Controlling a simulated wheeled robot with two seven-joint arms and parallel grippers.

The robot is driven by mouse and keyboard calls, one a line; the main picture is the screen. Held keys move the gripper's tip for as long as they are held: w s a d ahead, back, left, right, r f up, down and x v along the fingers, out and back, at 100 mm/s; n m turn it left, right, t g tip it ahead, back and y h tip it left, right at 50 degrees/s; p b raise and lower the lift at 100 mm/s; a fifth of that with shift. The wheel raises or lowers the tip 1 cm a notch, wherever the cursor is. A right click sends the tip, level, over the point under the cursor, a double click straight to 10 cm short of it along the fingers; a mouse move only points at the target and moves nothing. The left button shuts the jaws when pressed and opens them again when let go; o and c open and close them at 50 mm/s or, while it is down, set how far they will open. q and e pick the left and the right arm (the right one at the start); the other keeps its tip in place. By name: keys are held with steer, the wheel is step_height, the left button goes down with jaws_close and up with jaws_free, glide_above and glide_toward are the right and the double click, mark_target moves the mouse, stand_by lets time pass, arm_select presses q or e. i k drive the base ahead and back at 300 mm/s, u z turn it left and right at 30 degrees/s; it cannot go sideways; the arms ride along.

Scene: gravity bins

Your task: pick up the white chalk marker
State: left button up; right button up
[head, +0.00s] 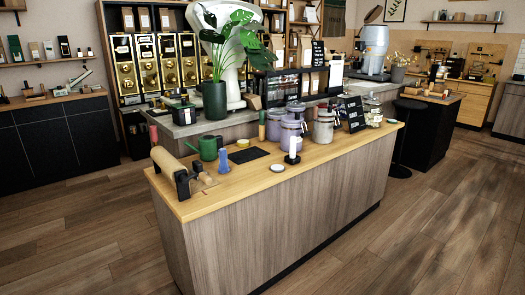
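I cannot clearly make out a white chalk marker at this distance. A slim white upright cylinder (293,147) with a dark lower end stands near the front edge of the wooden counter (330,153), and I cannot tell whether it is the marker. Small black chalkboard signs (352,113) stand on the counter further right, beside metal-lidded jars (323,125). Neither of my grippers shows in the head view.
Lilac jars (290,133), a green watering can (206,147), a blue item (223,160) and a paper roll holder (180,177) crowd the counter top. A black stool (408,130) stands at its right end. Open wooden floor (430,220) lies in front.

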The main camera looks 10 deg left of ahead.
mark_target(293, 139)
steer(key=u, duration=0.45)
steer(key=i, duration=1)
steer(key=u, duration=0.05)
